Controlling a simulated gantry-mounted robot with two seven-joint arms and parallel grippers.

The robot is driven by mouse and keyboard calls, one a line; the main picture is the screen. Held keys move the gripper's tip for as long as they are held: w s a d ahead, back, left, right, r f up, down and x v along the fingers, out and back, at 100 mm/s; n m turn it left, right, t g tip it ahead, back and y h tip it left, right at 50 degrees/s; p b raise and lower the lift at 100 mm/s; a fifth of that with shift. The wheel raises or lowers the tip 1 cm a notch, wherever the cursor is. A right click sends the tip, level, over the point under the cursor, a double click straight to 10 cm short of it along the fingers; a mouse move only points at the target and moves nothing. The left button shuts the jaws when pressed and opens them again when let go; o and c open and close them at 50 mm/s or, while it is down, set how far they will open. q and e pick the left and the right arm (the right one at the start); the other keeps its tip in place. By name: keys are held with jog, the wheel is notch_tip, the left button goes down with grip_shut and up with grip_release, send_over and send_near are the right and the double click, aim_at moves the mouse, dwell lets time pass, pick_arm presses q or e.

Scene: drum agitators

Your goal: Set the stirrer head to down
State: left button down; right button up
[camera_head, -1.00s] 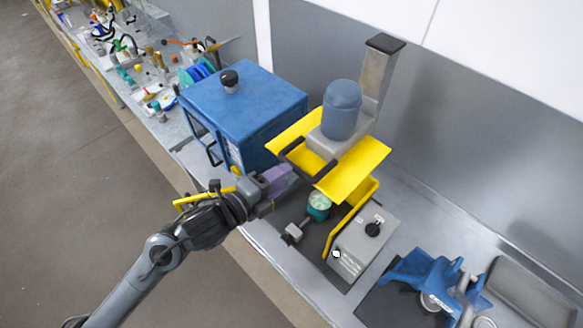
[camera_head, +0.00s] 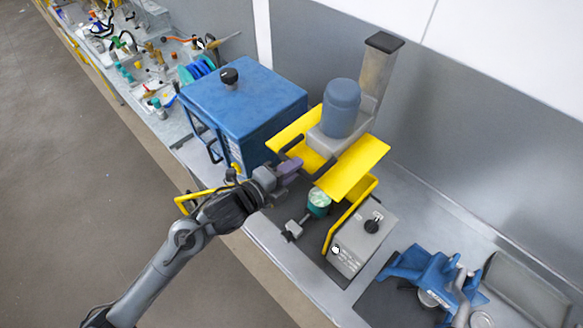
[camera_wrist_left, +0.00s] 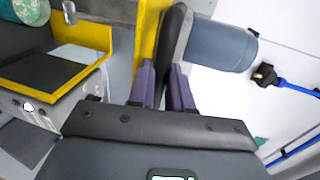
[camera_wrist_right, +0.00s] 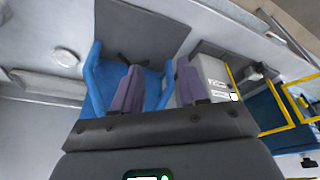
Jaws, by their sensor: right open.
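The stirrer head is a grey block with a blue motor (camera_head: 341,108) and yellow plates (camera_head: 355,166), raised on a grey column (camera_head: 378,70). A black handle (camera_head: 292,143) is on its front. My left gripper (camera_head: 296,166) is at the front handle. In the left wrist view its purple fingers (camera_wrist_left: 166,85) are close together with the black handle (camera_wrist_left: 174,35) between them, and they look shut on it. The contact is partly hidden. My right gripper (camera_wrist_right: 155,88) shows in its own wrist view, open and empty, in front of a blue device (camera_wrist_right: 112,85).
A grey control box (camera_head: 362,238) with a black knob stands below the head, by a green-topped vessel (camera_head: 318,202). A blue cabinet (camera_head: 245,105) is to the left. A blue clamp-like device (camera_head: 435,278) is at lower right. The bench to the far left is cluttered.

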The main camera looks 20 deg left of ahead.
pick_arm(q)
jog(key=shift+f, duration=0.1)
notch_tip(320, 180, down, 17)
jog(key=b, duration=1.3)
jog(key=c, duration=1.2)
grip_release()
jog(key=shift+o, duration=0.6)
